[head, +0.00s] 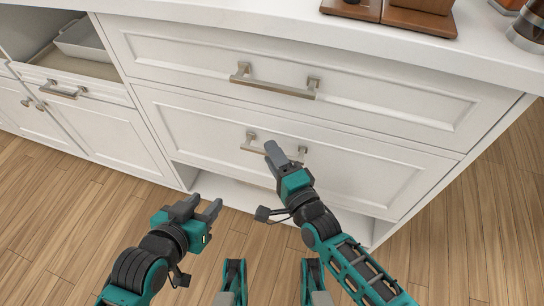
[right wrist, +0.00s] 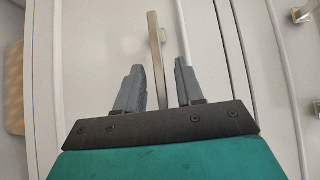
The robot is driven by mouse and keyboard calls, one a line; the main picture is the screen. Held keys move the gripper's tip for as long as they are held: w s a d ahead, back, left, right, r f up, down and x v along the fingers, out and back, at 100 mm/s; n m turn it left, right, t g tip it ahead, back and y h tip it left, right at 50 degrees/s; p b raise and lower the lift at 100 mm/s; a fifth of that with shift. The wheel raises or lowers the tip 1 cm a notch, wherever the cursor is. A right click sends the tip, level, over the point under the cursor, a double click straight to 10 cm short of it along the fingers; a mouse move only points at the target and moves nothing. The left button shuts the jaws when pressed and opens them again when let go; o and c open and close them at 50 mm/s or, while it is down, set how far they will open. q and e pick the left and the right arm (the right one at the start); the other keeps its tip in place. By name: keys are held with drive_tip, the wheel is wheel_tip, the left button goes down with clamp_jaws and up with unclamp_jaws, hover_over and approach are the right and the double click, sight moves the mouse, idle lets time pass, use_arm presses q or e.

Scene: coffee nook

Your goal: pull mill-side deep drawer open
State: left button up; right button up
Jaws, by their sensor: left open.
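Two wide white drawers, one above the other, form the cabinet front. The lower deep drawer (head: 375,180) is shut, and so is the upper drawer (head: 420,105). The lower drawer's metal bar handle (head: 252,149) is partly hidden by my right gripper (head: 287,153). In the right wrist view the bar handle (right wrist: 157,50) lies between the parted fingers of my right gripper (right wrist: 158,88), with gaps showing on both sides. Whether the fingertips are deep enough around the bar is unclear. My left gripper (head: 207,204) is open and empty, low in front of the cabinet, apart from it.
The upper drawer's handle (head: 275,82) juts out above my right gripper. The white countertop (head: 240,18) holds wooden-based items (head: 405,18) and a glass vessel (head: 527,28). At left, an open compartment holds a grey tray (head: 82,42). The wooden floor (head: 60,220) is clear.

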drive_tip(key=shift+w+a, duration=0.25)
drive_tip(key=shift+w, duration=0.25)
clamp_jaws()
idle(0.3)
